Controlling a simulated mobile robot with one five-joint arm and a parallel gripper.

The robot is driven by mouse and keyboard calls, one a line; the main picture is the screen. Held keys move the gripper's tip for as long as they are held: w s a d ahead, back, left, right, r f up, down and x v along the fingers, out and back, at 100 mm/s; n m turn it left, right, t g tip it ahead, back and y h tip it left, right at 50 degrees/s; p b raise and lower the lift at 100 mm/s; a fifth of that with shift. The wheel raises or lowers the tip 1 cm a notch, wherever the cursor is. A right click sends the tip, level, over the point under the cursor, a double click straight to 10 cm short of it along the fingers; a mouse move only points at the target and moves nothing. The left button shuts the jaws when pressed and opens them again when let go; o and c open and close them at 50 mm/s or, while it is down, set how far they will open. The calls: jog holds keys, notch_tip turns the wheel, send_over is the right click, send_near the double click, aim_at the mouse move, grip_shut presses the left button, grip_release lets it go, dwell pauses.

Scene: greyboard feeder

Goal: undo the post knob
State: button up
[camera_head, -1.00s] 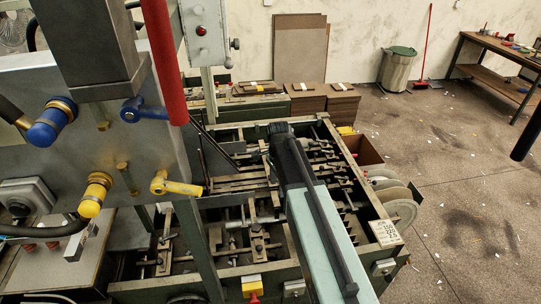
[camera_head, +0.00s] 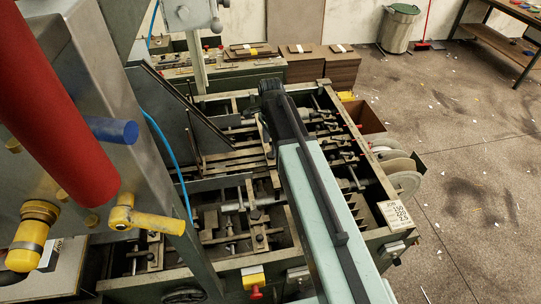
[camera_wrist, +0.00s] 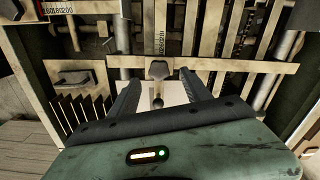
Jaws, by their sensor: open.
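My gripper (camera_wrist: 160,77) is open in the wrist view, with one dark finger on each side and a gap between them. A dark knob (camera_wrist: 158,70) with a rounded, lobed head shows in that gap, in front of a pale crossbar. I take it for the post knob, but cannot be sure. A smaller dark round tip (camera_wrist: 157,102) shows below it, over a pale plate. Neither finger visibly touches the knob. In the head view my arm reaches over the machine bed, and its dark end hides what lies beneath.
The green machine frame (camera_head: 225,266) holds many rods, bars and clamps (camera_head: 258,232) around my arm. At the left are a red cylinder (camera_head: 60,110) and a yellow tap handle (camera_head: 140,220). Pale discs (camera_head: 400,172) stand at the right side. The floor beyond is open.

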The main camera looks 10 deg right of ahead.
aim_at(270, 155)
notch_tip(270, 155, down, 5)
jog(key=b, duration=0.3)
jog(key=shift+a+r, duration=0.1)
jog(key=shift+r, duration=0.05)
jog(key=shift+s+r, duration=0.1)
grip_shut()
